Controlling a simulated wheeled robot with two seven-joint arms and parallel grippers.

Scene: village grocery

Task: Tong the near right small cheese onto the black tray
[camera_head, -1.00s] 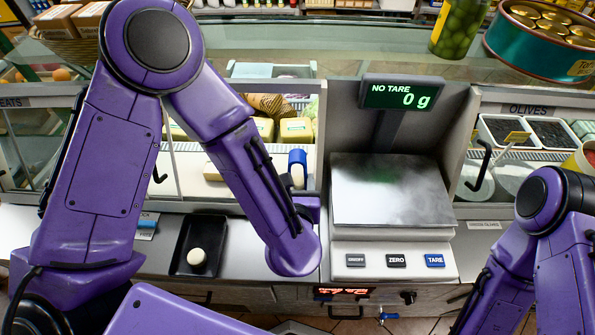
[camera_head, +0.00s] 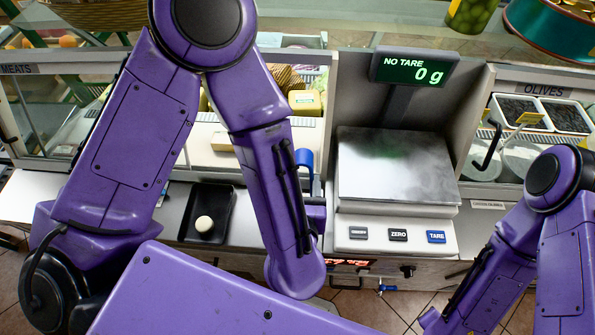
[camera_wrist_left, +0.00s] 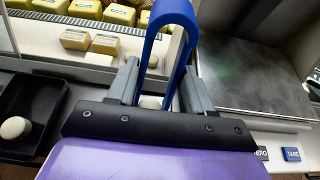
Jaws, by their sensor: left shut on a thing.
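My left gripper (camera_wrist_left: 163,92) is shut on the blue tongs (camera_wrist_left: 176,14), whose loop points up. In the head view the tongs (camera_head: 304,158) show partly behind my left forearm, left of the scale. A pale small cheese (camera_wrist_left: 150,102) shows between the tong arms, mostly hidden; I cannot tell how firmly it is held. The black tray (camera_head: 192,207) lies on the counter left of the gripper, with one small round cheese (camera_head: 204,224) in it. The tray also shows in the left wrist view (camera_wrist_left: 42,98). My right arm is at the right; its gripper is out of view.
The scale (camera_head: 395,165) reads 0 g just right of the tongs. The glass display case with yellow cheese blocks (camera_head: 305,102) stands behind. An olives section (camera_head: 545,115) is at the right. Bare counter (camera_head: 248,225) lies between tray and forearm.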

